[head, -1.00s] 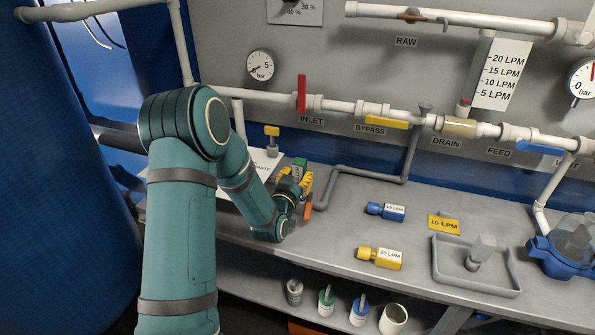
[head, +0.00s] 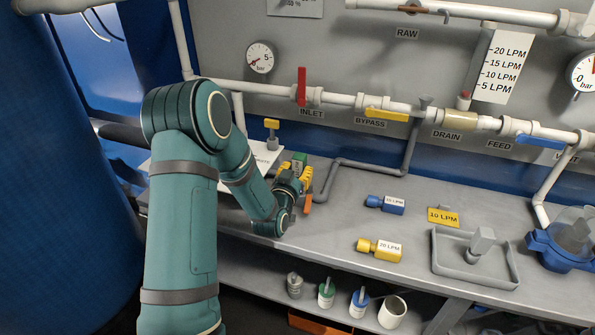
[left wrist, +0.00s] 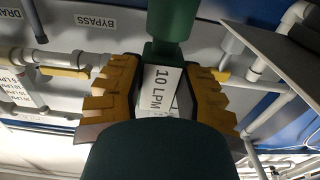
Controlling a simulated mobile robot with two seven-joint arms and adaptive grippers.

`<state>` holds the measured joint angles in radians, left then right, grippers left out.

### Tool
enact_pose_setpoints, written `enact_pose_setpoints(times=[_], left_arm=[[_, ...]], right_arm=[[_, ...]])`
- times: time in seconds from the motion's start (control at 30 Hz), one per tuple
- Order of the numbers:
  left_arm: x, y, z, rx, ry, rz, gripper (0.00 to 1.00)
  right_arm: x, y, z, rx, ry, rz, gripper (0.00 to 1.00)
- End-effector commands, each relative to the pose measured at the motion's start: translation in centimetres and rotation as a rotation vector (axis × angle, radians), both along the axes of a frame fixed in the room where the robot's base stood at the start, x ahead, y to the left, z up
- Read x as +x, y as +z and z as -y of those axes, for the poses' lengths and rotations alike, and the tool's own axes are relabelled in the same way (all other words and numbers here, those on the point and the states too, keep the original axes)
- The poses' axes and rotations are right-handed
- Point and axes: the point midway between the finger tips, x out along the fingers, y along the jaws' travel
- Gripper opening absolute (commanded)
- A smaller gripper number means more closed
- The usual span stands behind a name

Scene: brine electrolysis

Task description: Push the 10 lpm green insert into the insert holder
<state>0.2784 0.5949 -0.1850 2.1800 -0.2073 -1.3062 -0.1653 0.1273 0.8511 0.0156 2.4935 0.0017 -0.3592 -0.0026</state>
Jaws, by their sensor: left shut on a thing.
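The green insert with its white 10 LPM label (left wrist: 160,90) is between the yellow fingers of my left gripper (left wrist: 155,95). Its green body (left wrist: 168,28) reaches the top of the left wrist view. In the head view, my left gripper (head: 292,180) is shut on the insert (head: 299,159) above the back left of the bench, beside the grey pipe bend. A grey tray (head: 438,262) with an upright grey block (head: 481,241) is at the bench's right. I cannot tell which part is the insert holder. My right gripper is not in view.
On the bench lie a blue insert (head: 386,204), a yellow 20 LPM insert (head: 380,249) and a yellow 10 LPM card (head: 443,217). A blue clear-topped housing (head: 562,255) stands far right. White pipes with a red valve handle (head: 301,86) run along the back wall.

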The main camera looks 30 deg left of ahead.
Motion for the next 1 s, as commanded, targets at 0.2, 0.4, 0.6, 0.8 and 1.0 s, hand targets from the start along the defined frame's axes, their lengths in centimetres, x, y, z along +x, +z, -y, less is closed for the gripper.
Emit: enact_pose_setpoints(times=[0.2,0.4,0.6,0.8,1.0], left_arm=[[0.0,0.0,0.0,0.0,0.0,0.001,0.0],[0.0,-0.1,0.0,0.0,0.0,0.0,0.0],[0.0,-0.6,0.0,0.0,0.0,0.001,0.0],[0.0,-1.0,0.0,0.0,0.0,0.0,0.0],[0.0,-1.2,0.0,0.0,0.0,0.0,0.0]], right_arm=[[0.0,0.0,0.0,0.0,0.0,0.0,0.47],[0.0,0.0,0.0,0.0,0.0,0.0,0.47],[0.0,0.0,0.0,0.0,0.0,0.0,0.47],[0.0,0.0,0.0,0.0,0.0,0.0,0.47],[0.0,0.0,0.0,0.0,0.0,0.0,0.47]])
